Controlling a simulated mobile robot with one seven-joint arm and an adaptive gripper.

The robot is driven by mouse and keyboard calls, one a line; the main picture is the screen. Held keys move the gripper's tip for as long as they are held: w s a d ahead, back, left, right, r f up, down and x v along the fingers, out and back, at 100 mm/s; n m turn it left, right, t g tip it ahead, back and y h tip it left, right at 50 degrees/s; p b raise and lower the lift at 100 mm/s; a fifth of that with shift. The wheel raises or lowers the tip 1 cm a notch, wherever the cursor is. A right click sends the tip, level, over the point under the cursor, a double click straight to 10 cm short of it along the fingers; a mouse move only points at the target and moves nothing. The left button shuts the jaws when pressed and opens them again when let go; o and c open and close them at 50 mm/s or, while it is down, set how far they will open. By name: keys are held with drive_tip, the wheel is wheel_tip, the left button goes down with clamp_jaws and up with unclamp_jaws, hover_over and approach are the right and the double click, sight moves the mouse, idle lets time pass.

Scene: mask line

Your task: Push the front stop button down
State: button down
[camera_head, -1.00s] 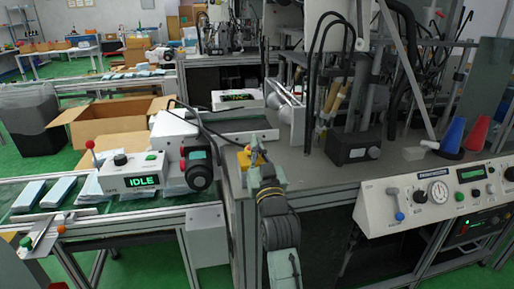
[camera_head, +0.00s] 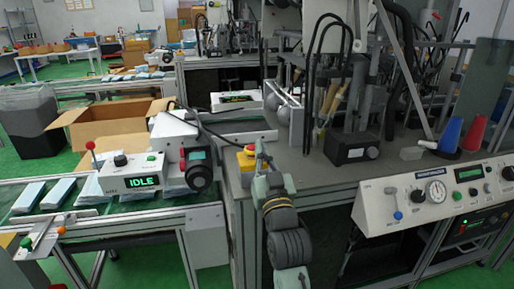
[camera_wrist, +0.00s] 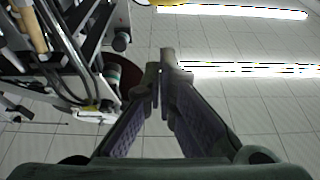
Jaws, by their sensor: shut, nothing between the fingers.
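The stop button is a red knob (camera_head: 250,148) on a yellow box (camera_head: 245,160), at the near left corner of the grey worktable in the head view. My gripper (camera_head: 259,146) is just right of the knob in that view, pointing up, and partly overlaps the box. I cannot tell whether it touches the button. In the wrist view my gripper's fingers (camera_wrist: 165,62) meet at the tips with nothing between them. The wrist view looks up at the ceiling, and I cannot make out the button there.
A conveyor with a display reading IDLE (camera_head: 142,181) and a dark motor (camera_head: 199,172) lies to the left. A control panel (camera_head: 440,198) is at the right. A dark box (camera_head: 350,146) stands on the worktable (camera_head: 310,170). An open carton (camera_head: 95,125) is behind.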

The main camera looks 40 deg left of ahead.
drive_tip(key=v, duration=0.2)
drive_tip(key=b+v, duration=0.1)
drive_tip(key=v, duration=0.1)
drive_tip(key=shift+s+r, duration=0.1)
drive_tip(key=shift+r, duration=0.15)
